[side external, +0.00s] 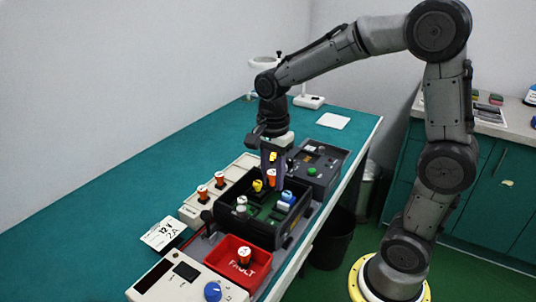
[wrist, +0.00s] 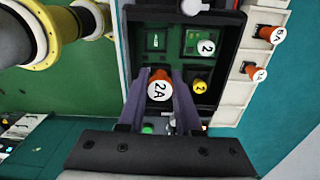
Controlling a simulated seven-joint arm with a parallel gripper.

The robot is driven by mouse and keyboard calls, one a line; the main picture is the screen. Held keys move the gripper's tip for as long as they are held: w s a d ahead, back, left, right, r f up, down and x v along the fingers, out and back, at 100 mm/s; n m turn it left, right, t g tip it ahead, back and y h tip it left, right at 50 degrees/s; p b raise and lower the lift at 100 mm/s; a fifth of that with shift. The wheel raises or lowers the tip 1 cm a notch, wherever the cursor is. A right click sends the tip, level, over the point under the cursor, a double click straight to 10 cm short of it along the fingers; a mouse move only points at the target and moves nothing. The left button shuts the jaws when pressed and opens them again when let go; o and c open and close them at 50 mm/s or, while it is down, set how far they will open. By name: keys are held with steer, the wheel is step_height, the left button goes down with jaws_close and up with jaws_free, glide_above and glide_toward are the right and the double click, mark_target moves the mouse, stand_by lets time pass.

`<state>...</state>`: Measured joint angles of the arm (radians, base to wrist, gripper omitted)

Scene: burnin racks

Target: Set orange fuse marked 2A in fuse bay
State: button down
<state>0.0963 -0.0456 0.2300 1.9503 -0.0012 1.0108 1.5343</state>
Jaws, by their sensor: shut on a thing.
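My gripper (side external: 272,168) is shut on an orange fuse (side external: 272,177) and holds it over the black tray (side external: 262,238). In the wrist view the fuse's white cap (wrist: 159,90) reads 2A and sits between the two fingers of my gripper (wrist: 159,82). I cannot tell whether the fuse's lower end touches anything in the tray. The cream strip that looks like the fuse bay (side external: 190,212) lies along the tray's left side. It bears two orange fuses (side external: 220,181). In the wrist view their caps (wrist: 278,35) seem to read 6A and 1A.
The tray holds a yellow piece (side external: 257,185), a blue piece (side external: 288,197), white pieces and green boards. A card (side external: 163,233) reads 12 V 2A. A dark panel (side external: 320,165) stands behind.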

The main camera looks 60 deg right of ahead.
steer(key=shift+s+a+n, duration=0.15)
steer(key=shift+s+a, duration=0.1)
steer(key=shift+a, duration=0.25)
steer(key=shift+s+a+n, duration=0.15)
steer(key=shift+s+a, duration=0.1)
steer(key=shift+a, duration=0.2)
steer(key=shift+f, duration=4.45)
steer(key=shift+f, duration=0.55)
steer(key=c, duration=0.6)
jaws_free()
steer(key=shift+c, duration=0.2)
steer(key=shift+o, duration=0.6)
steer(key=shift+s, duration=0.1)
